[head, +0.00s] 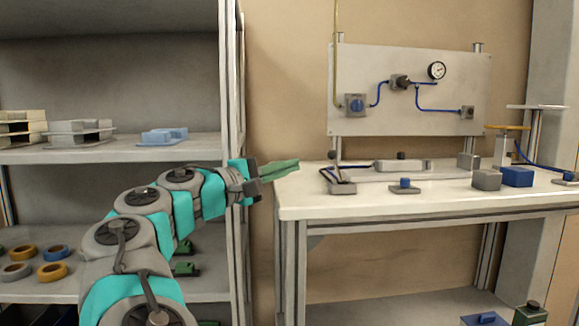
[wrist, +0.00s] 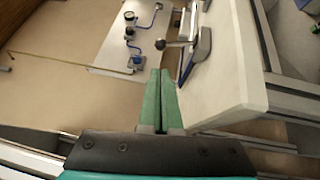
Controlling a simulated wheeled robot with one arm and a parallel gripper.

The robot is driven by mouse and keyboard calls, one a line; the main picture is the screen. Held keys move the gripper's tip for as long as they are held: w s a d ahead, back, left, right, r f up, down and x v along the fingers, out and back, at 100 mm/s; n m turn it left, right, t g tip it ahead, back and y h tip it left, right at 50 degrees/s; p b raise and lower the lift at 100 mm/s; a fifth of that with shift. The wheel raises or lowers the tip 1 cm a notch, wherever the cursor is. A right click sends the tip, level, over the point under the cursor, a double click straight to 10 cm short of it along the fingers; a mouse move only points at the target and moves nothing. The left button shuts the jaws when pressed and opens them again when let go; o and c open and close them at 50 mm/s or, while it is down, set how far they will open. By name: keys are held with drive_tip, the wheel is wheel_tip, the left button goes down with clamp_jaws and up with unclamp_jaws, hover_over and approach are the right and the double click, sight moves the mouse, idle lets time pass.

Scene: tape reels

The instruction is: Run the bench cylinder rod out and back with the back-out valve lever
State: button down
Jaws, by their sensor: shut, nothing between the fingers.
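My gripper (head: 281,170) has green fingers pressed together, empty, just off the left end of the white bench (head: 300,200). In the wrist view the shut fingers (wrist: 161,85) point toward a lever with a dark ball knob (wrist: 161,44), a visible gap beyond the tips. In the head view this seems to be the upright lever valve (head: 342,188) at the bench's left end. A long grey body, likely the cylinder (head: 400,166), lies behind it on the bench; I cannot tell how far its rod is out.
A backboard (head: 430,115) with a gauge (head: 437,70) and blue hoses stands behind the bench. A small block with a blue knob (head: 404,188) sits near the front edge, and a blue block (head: 517,177) to the right. Shelves (head: 120,148) stand left, close to my arm.

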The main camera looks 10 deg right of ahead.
sight(336, 165)
drive_tip(key=x, duration=0.7)
drive_tip(key=shift+w+d, duration=0.15)
drive_tip(key=shift+d, duration=0.1)
drive_tip(key=shift+r+p, duration=0.2)
drive_tip(key=shift+p, duration=0.15)
